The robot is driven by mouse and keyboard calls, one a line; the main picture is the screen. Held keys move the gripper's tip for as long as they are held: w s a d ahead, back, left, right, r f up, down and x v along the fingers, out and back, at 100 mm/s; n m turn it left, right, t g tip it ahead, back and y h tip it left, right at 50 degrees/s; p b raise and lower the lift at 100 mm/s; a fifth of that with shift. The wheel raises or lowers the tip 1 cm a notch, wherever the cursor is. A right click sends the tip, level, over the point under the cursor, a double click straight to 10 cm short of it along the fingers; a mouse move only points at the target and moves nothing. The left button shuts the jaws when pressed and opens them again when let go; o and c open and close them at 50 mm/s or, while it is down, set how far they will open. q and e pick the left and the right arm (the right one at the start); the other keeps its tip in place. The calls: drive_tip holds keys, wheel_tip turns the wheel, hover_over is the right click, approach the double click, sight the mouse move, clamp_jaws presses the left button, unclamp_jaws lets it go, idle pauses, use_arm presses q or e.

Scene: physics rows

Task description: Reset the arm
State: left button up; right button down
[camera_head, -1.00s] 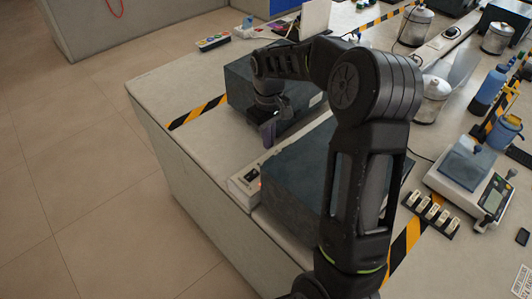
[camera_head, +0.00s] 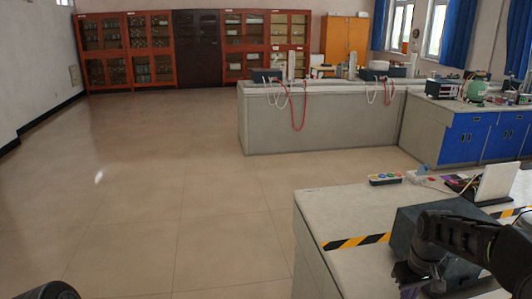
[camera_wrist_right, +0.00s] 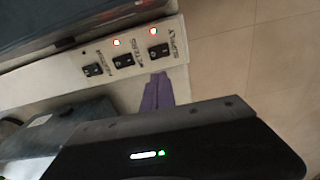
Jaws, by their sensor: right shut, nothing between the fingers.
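My right arm enters the head view at the lower right, black and bent over the near bench. My right gripper (camera_head: 412,276) hangs in front of a dark grey box, partly cut off by the lower edge. In the right wrist view its purple fingertips (camera_wrist_right: 160,93) are together and empty, beside a pale switch panel (camera_wrist_right: 105,75) with several black rocker switches and red lights. They look close to the panel; contact cannot be told. My left gripper is not in view.
A multicoloured button strip (camera_head: 385,179) lies at the bench's far edge. Open tiled floor (camera_head: 180,200) is at left. Another bench (camera_head: 320,125) and cabinets (camera_head: 150,50) stand beyond.

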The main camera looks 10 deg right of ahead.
drive_tip(key=w+a+f+m+t, duration=0.1)
drive_tip(key=w+a+f+t, duration=0.25)
drive_tip(key=w+f, duration=0.2)
drive_tip(key=s+a+f+m+y, duration=0.15)
drive_tip(key=s+a+f, duration=0.25)
drive_tip(key=a+f, duration=0.85)
drive_tip(key=s+a+f+g+y, duration=0.1)
drive_tip(key=s+a+f+g, duration=0.1)
drive_tip(key=s+a+f, duration=0.3)
drive_tip(key=s+a+f+g+y, duration=0.1)
drive_tip(key=s+a+f+g, duration=0.1)
drive_tip(key=s+a+f, duration=0.4)
drive_tip(key=s+a, duration=0.2)
drive_tip(key=s, duration=0.4)
drive_tip(key=s+a, duration=0.3)
drive_tip(key=s, duration=0.4)
drive_tip(key=shift+a+y, duration=0.25)
drive_tip(key=shift+y, duration=0.1)
drive_tip(key=shift+s+d+f, duration=0.1)
